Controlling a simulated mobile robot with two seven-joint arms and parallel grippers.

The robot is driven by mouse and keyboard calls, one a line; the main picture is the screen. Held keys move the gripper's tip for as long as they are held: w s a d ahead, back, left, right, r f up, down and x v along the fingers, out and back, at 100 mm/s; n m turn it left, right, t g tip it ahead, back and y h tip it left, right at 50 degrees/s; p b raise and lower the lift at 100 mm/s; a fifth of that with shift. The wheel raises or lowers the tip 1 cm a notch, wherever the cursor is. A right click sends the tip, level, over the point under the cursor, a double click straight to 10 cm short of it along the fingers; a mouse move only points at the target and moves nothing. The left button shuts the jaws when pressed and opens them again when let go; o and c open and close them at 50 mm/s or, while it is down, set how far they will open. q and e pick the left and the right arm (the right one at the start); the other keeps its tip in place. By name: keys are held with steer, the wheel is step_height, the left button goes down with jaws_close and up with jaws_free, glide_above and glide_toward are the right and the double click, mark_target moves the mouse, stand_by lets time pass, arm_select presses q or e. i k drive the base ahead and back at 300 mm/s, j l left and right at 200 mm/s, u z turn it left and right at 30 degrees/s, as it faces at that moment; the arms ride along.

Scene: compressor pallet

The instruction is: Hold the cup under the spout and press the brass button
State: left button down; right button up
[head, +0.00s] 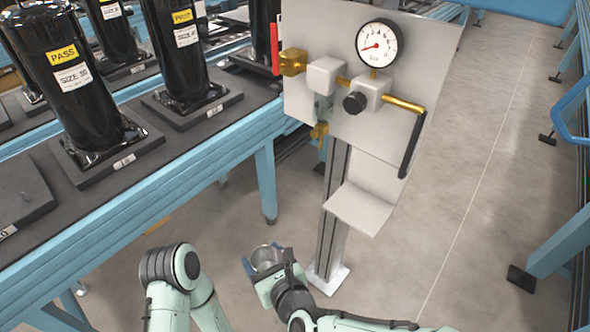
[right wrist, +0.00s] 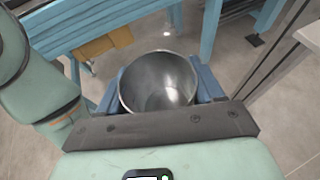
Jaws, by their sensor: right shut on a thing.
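A round metal cup (right wrist: 158,82) sits between the blue fingers of my right gripper (right wrist: 160,92), which is shut on it. The cup's open mouth faces the wrist camera, and the inside looks empty. In the head view, the cup (head: 264,253) and my right gripper (head: 267,264) are low, left of the panel post's foot. A clear bowl (head: 323,108) hangs on the panel with a brass fitting (head: 320,131) below it, apparently the spout. The cup is well below it, apart from it. I cannot tell which brass part is the button. My left gripper is out of view.
The grey panel (head: 410,65) carries a gauge (head: 377,44), a black knob (head: 354,102), a red lever (head: 275,48) and a black hose (head: 411,148). A pale shelf (head: 360,208) juts from its post (head: 331,215). A blue conveyor (head: 160,165) with black compressors stands left.

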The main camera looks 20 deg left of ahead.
mark_target(315, 134)
steer(key=i, duration=0.8)
steer(key=i+l, duration=0.2)
steer(key=i, duration=0.15)
